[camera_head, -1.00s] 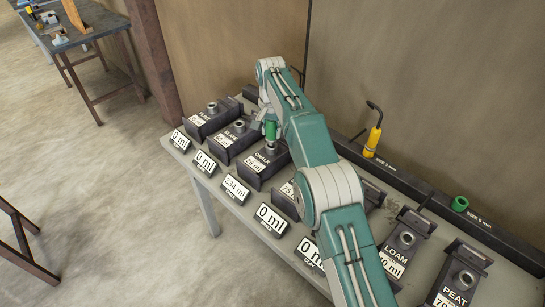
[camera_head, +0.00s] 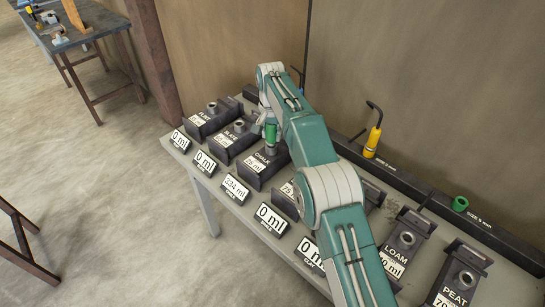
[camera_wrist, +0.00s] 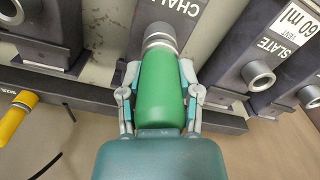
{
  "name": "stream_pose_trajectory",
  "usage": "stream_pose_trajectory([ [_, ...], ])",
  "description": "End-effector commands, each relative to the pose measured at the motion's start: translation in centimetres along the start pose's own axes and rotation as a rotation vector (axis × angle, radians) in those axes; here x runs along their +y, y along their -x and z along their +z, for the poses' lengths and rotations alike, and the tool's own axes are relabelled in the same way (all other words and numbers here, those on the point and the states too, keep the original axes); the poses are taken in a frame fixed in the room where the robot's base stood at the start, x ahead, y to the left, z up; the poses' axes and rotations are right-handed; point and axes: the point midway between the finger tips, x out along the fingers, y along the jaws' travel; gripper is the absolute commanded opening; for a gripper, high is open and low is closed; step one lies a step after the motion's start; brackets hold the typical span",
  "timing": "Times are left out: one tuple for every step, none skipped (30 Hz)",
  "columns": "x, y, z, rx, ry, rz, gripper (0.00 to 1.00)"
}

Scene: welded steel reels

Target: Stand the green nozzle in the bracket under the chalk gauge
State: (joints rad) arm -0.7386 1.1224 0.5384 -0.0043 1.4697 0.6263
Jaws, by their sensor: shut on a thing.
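The green nozzle (camera_head: 270,134) is upright over the grey collar of the bracket labelled CHALK (camera_head: 254,172). In the wrist view my gripper (camera_wrist: 160,88) is shut on the nozzle (camera_wrist: 163,95), one finger on each side. The nozzle's far end meets the collar (camera_wrist: 160,36) there. I cannot tell whether it is inside the collar or just above it. The chalk gauge is the plate on the bracket's front, with a small ml reading. My arm hides part of the area right of the nozzle.
The SLATE bracket (camera_head: 234,141) stands close on the left. LOAM (camera_head: 404,240) and PEAT (camera_head: 461,276) brackets stand right. Small ml displays (camera_head: 237,188) line the front edge.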

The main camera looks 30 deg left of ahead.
Motion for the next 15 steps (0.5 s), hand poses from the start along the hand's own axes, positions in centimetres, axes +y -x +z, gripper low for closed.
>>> stream_pose_trajectory([
  [0.0, -0.06, 0.0, 0.0, 0.0, 0.0, 0.0],
  [0.01, -0.17, 0.01, 0.0, 0.0, 0.0, 0.0],
  [0.01, -0.31, 0.02, -0.001, 0.0, 0.0, 0.0],
  [0.02, -0.43, 0.03, -0.001, 0.0, 0.001, 0.0],
  [0.02, -0.54, 0.03, -0.001, 0.0, 0.001, 0.0],
  [0.02, -0.67, 0.03, -0.001, 0.0, 0.001, 0.0],
  [0.02, -0.77, 0.03, -0.001, 0.0, 0.001, 0.0],
  [0.01, -0.87, 0.02, 0.0, 0.0, 0.0, 0.0],
  [0.0, -0.83, 0.0, 0.001, 0.0, 0.0, 0.58],
  [0.0, -0.83, 0.0, 0.001, 0.0, 0.0, 0.71],
  [0.0, -0.83, 0.01, 0.001, 0.0, 0.0, 0.84],
  [0.0, -0.83, 0.01, 0.0, 0.0, 0.0, 0.84],
  [0.0, -0.84, 0.01, 0.0, 0.0, 0.0, 0.84],
  [0.0, -0.84, 0.01, 0.0, 0.0, 0.0, 0.84],
  [0.0, -0.85, 0.01, 0.0, 0.0, 0.0, 0.84],
])
